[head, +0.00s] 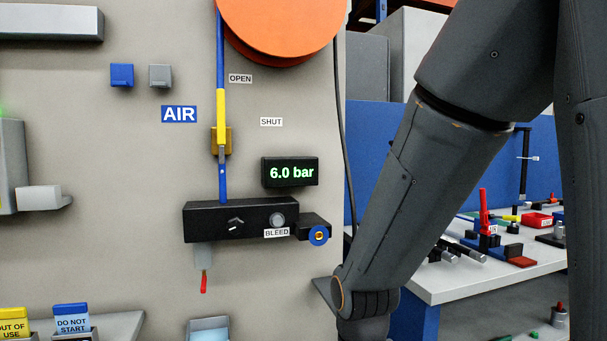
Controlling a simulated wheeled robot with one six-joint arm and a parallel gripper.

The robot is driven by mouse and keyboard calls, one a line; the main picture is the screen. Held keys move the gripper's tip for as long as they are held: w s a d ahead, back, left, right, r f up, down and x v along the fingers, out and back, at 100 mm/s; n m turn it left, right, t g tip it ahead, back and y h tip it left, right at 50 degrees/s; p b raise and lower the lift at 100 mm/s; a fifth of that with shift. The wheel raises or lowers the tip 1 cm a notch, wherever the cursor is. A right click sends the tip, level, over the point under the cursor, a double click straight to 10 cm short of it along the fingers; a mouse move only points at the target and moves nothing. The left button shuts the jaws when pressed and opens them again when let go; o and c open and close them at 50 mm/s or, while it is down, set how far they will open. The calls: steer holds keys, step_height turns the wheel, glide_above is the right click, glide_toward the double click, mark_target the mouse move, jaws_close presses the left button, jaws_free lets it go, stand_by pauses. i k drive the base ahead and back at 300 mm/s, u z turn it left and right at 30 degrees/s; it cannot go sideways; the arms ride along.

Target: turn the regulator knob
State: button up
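A black air block (200,222) is fixed to the beige panel below a blue pipe. Small white marks show on its dark front, left of a round grey button labelled BLEED. A black gauge display (290,172) above the block reads 6.0 bar in green. A black fitting with a blue ring (319,235) sticks out at the block's right end. My arm comes down on the right, and its wrist is at the bottom edge. My gripper is out of view.
A yellow valve lever (221,118) stands upright along the blue pipe, by the OPEN label. An orange reel (285,22) is above. A red-tipped drain (203,282) hangs under the block. Tag holders (72,320) are at lower left. A cluttered white table (470,278) stands at right behind my arm.

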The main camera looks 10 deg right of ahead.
mark_target(235, 226)
steer(key=u, duration=2.35)
steer(key=i, duration=0.5)
steer(key=z, duration=2.25)
